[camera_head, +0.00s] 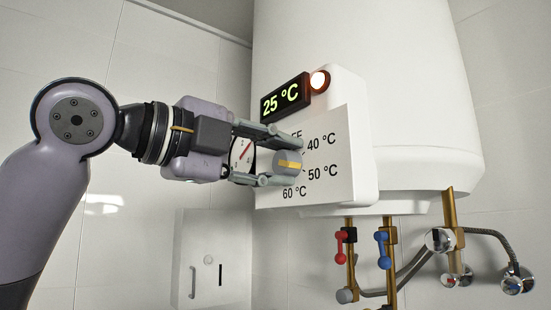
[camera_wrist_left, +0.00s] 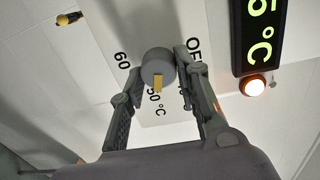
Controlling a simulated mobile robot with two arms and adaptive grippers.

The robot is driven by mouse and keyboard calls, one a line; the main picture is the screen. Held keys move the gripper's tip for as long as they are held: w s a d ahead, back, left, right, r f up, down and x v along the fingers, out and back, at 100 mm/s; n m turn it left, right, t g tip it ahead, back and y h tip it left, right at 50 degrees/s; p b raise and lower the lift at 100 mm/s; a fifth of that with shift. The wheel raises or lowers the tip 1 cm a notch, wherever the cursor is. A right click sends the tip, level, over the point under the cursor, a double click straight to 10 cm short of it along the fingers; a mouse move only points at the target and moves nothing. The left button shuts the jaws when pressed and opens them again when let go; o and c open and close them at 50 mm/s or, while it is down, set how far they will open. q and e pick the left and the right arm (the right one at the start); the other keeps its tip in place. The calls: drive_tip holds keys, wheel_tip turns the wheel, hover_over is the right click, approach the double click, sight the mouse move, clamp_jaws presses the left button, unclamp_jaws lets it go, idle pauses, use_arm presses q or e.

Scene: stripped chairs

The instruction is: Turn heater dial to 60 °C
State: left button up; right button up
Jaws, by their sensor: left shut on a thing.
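The heater dial (camera_head: 287,163) is a grey round knob with a yellow pointer mark on the heater's white control panel (camera_head: 345,125). The mark points roughly toward the 50 °C label. The 60 °C label (camera_head: 294,191) is at the panel's lower left. My left gripper (camera_head: 268,156) is shut on the dial, with one finger above and one below it. In the left wrist view the dial (camera_wrist_left: 158,66) sits between the two fingers, its mark toward the 50 label. The fingers partly hide the OFF and 40 labels there. My right gripper is not in view.
The display (camera_head: 285,96) reads 25 °C, beside a lit orange-white lamp (camera_head: 319,81). Below the white heater tank (camera_head: 400,80) are pipes with a red valve (camera_head: 340,247) and a blue valve (camera_head: 383,250). A white wall box (camera_head: 210,285) is at the lower left.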

use_arm(q)
drive_tip(key=m, duration=0.7)
drive_tip(key=shift+f, duration=0.25)
drive_tip(key=m, duration=0.6)
drive_tip(key=shift+w+f+m, duration=0.1)
drive_tip(key=shift+w+m, duration=0.05)
drive_tip(key=shift+m, duration=0.55)
drive_tip(key=o, duration=1.2)
drive_tip(key=shift+a, duration=0.1)
drive_tip(key=shift+c, duration=0.2)
drive_tip(key=v, duration=1.2)
drive_tip(key=shift+f, duration=0.2)
